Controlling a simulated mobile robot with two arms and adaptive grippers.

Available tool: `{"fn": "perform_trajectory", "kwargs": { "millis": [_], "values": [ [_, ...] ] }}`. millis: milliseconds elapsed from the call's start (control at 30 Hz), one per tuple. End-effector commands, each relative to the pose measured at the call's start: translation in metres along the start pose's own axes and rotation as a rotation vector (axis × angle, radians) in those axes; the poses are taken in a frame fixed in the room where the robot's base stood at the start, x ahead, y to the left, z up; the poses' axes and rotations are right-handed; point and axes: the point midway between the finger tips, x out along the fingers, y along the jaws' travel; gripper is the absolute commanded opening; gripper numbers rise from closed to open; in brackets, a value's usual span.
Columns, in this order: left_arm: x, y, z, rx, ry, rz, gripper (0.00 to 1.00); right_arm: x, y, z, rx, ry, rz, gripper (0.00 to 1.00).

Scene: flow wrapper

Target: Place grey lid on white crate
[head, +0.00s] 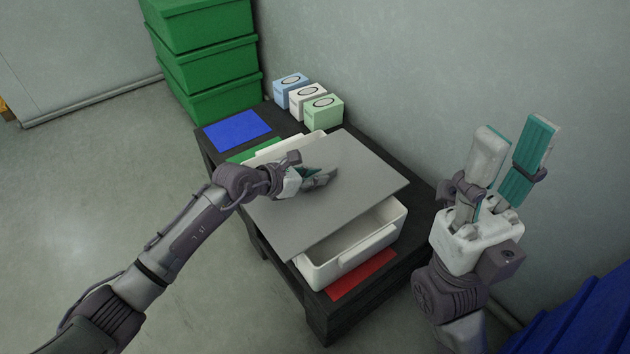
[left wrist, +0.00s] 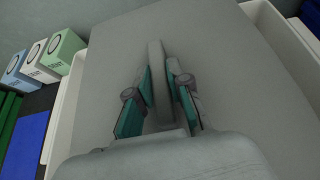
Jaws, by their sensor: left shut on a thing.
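The flat grey lid (head: 345,185) lies over the white crate (head: 352,254), turned askew to it. Crate parts show uncovered at the near right end and at the far left edge. In the left wrist view the lid (left wrist: 225,60) fills the middle, with the crate rim (left wrist: 282,42) on both sides. My left gripper (head: 318,178) is shut on the lid's raised handle (left wrist: 157,75) at the lid's middle. Whether the lid touches the crate rim is hard to tell. My right gripper (head: 512,150) is open and empty, raised to the right of the table.
The crate stands on a dark table (head: 322,310) with blue (head: 237,131), green and red (head: 362,275) mats. Blue, white and green boxes (head: 323,111) stand at the back by the wall. Green crates (head: 215,60) are stacked behind the table. A blue object (head: 580,315) is at lower right.

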Motion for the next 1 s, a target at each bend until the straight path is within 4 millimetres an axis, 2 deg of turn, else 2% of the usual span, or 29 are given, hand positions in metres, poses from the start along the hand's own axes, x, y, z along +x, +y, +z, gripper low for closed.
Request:
{"fn": "perform_trajectory", "kwargs": {
  "millis": [433, 467, 600, 867, 1000],
  "values": [
    [0.0025, 0.0001, -0.0037, 0.0, -0.003, 0.0, 0.0, 0.0011, -0.0002, 0.0006, -0.001, 0.006, -0.003, 0.4],
    [0.0028, -0.0001, -0.0049, 0.0, -0.001, 0.0, 0.2, 0.0017, -0.0002, 0.0006, -0.001, 0.007, -0.004, 0.4],
    [0.0024, -0.0001, -0.0042, 0.0, -0.001, 0.0, 0.43, 0.0021, -0.0002, 0.0007, -0.001, 0.006, -0.004, 0.4],
    [0.0022, 0.0, -0.004, 0.0, -0.001, 0.0, 0.43, 0.0021, -0.0002, 0.0007, -0.001, 0.006, -0.003, 0.4],
    [-0.002, 0.0001, 0.0042, 0.001, -0.003, 0.0, 0.43, 0.0066, -0.0001, -0.0008, 0.0, 0.01, -0.003, 0.4]
  ]
}}
